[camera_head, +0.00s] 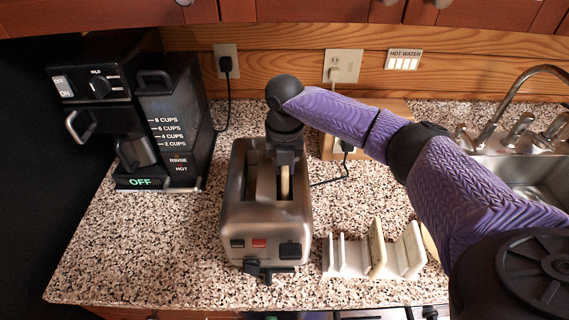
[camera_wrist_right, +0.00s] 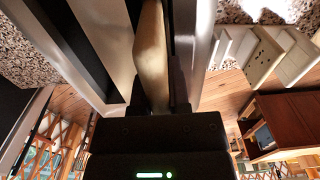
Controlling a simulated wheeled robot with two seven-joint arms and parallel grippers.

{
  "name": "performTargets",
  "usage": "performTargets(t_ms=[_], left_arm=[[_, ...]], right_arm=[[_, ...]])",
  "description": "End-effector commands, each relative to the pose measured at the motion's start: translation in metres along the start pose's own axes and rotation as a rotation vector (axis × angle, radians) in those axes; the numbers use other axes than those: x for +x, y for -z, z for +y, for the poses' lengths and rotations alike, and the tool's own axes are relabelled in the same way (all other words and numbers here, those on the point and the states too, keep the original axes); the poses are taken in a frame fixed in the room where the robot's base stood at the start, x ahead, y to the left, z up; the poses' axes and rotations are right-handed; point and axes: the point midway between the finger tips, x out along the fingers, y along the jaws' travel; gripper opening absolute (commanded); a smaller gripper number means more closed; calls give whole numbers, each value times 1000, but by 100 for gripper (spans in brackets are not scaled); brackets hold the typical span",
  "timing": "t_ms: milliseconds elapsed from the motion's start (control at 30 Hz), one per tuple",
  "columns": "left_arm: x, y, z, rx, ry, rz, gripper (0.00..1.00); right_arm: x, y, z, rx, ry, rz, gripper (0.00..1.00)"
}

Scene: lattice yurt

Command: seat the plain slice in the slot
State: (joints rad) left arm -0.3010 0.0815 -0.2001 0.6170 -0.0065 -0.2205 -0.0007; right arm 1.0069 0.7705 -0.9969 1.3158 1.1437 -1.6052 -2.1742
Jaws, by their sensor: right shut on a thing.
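The toaster (camera_head: 265,222) is a brushed metal box on the counter with two long slots, its buttons and levers facing me. My right gripper (camera_head: 285,160) points down over its right-hand slot and is shut on the plain slice (camera_head: 285,184), a pale tan piece seen edge-on. In the right wrist view the slice (camera_wrist_right: 151,50) is between the fingers (camera_wrist_right: 152,95) and runs down between the metal slot walls. How deep it sits is hidden. The left-hand slot (camera_wrist_right: 75,35) looks dark and empty. My left gripper is not in view.
A white rack (camera_head: 345,262) stands right of the toaster, with another slice (camera_head: 378,248) upright in it. A coffee maker (camera_head: 165,125) stands at the left. The sink (camera_head: 530,175) is at the right. Counter left of the toaster is clear.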

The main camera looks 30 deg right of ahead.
Motion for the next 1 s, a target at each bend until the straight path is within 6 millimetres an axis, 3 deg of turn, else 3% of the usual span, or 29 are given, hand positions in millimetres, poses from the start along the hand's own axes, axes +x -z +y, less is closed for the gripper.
performTargets(t_ms=[200,233,400,533,800,1000], left_arm=[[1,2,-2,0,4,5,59],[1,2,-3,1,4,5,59],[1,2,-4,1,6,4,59],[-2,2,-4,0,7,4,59],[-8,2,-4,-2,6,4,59],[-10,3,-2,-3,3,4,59]], right_arm=[[6,0,0,1,0,0,0],[6,0,0,1,0,0,25],[6,1,0,0,2,3,56],[-13,0,0,1,0,1,56],[-91,-1,0,1,-3,-2,56],[-119,0,0,2,-1,0,56]])
